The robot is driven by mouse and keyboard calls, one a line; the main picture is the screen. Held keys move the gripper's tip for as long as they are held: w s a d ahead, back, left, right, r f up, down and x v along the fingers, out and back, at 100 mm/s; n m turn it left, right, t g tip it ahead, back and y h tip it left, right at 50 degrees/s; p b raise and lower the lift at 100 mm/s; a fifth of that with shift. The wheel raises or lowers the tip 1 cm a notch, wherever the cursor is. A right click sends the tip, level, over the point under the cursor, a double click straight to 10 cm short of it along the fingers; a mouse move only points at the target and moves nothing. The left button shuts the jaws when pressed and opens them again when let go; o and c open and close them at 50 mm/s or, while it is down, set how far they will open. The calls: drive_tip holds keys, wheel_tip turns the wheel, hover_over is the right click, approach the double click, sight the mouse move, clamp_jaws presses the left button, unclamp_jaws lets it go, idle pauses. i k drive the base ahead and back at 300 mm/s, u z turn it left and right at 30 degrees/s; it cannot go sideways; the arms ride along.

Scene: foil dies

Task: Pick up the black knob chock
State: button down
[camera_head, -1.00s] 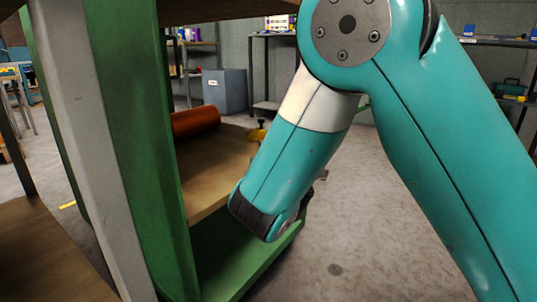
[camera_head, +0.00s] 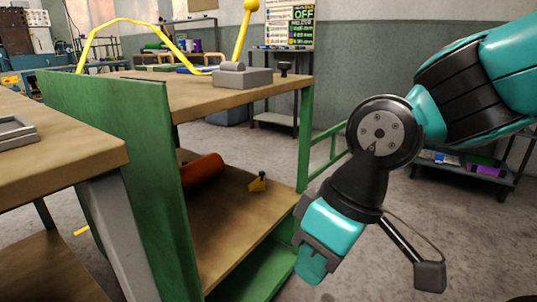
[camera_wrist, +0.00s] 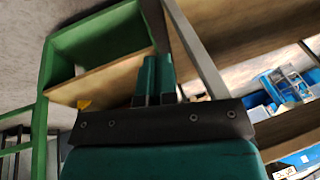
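In the wrist view a small yellow patch, likely the chock (camera_wrist: 84,104), shows at the edge of a wooden board, partly hidden by my gripper's body. My gripper (camera_head: 309,276) hangs to the right of the cart in the head view, apart from the chock. In the wrist view its two teal fingers (camera_wrist: 154,78) are side by side with hardly any gap and nothing visible between them.
An orange-red cylinder (camera_head: 203,170) lies left of the chock. The cart's top (camera_head: 190,96) covers part of the shelf and holds a grey block (camera_head: 242,77) and a black knobbed piece (camera_head: 285,67). A green post (camera_head: 304,140) stands near my wrist. A wooden table (camera_head: 60,160) is at left.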

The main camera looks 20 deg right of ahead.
sight(258, 185)
drive_tip(key=k, duration=0.6)
drive_tip(key=z, duration=0.6)
drive_tip(key=i, duration=1.05)
drive_tip(key=u, duration=0.7)
